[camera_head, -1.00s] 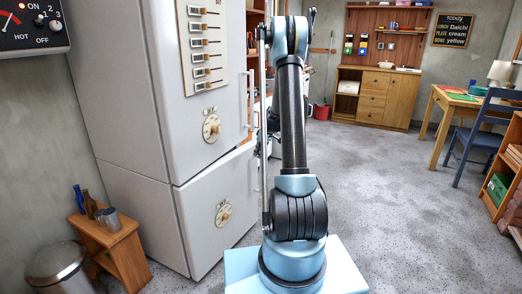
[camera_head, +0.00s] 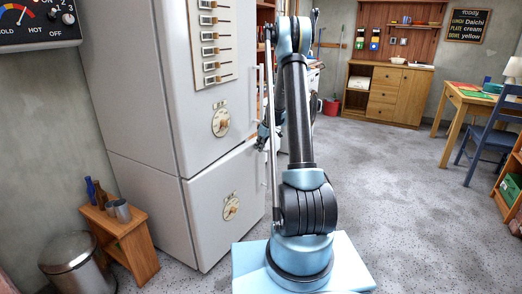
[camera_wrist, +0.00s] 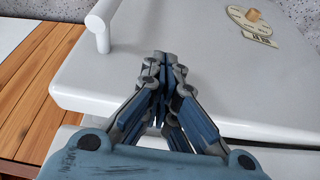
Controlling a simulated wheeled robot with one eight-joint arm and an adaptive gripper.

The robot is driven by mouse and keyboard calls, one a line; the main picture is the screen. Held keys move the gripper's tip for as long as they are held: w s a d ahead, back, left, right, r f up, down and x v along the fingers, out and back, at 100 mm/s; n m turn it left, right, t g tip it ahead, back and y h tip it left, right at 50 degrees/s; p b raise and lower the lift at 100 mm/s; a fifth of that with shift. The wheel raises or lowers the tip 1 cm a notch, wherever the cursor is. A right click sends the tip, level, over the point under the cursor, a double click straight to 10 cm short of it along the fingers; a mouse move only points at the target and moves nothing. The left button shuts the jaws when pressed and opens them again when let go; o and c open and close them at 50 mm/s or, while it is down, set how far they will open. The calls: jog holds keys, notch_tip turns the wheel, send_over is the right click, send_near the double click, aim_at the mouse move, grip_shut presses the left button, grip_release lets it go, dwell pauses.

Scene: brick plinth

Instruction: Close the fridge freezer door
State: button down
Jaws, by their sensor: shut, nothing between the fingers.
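The fridge freezer is a tall off-white cabinet with an upper door (camera_head: 190,110) and a lower door (camera_head: 210,215), each with a dial. The lower door's top edge stands out at its right end in the head view, so it looks slightly ajar; how far I cannot tell. In the wrist view a door face (camera_wrist: 200,50) with a dial (camera_wrist: 250,22) and a white handle (camera_wrist: 101,22) lies below my gripper. My gripper (camera_wrist: 160,62) is shut and empty over this door near its edge; contact is unclear. In the head view my gripper (camera_head: 264,134) is partly hidden by my arm.
A small wooden stand (camera_head: 125,235) with bottles and a metal bin (camera_head: 75,258) are left of the fridge. A wooden cabinet (camera_head: 385,95) stands at the back, a table (camera_head: 460,100) and blue chair (camera_head: 490,130) at the right. The floor (camera_head: 400,190) between is clear.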

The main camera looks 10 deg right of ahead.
aim_at(251, 141)
jog(key=shift+n, duration=0.6)
jog(key=w+a, duration=0.3)
jog(key=shift+w+a, duration=0.35)
jog(key=shift+w, duration=0.05)
jog(key=shift+w+a+r, duration=0.1)
jog(key=shift+w+a, duration=0.15)
jog(key=shift+a, duration=0.15)
jog(key=s+d, duration=0.1)
jog(key=d, duration=0.1)
jog(key=s+d, duration=0.2)
jog(key=shift+d, duration=0.15)
jog(key=v, duration=0.9)
jog(key=s+a+r+m+h, duration=0.15)
jog(key=s+r, duration=0.25)
jog(key=s, duration=0.6)
jog(key=s+r+m, duration=0.2)
jog(key=s+r, duration=0.3)
jog(key=s, duration=0.5)
jog(key=s+r+m, duration=0.2)
jog(key=s+r, duration=0.2)
jog(key=s, duration=0.6)
jog(key=s+f+m+h, duration=0.1)
jog(key=s+f, duration=0.3)
jog(key=s, duration=0.9)
jog(key=s+d+f+m+h, duration=0.1)
jog(key=s+f+m, duration=0.3)
jog(key=s, duration=0.9)
jog(key=shift+d+f+g, duration=0.3)
jog(key=shift+d+f, duration=0.05)
jog(key=shift+f, duration=0.35)
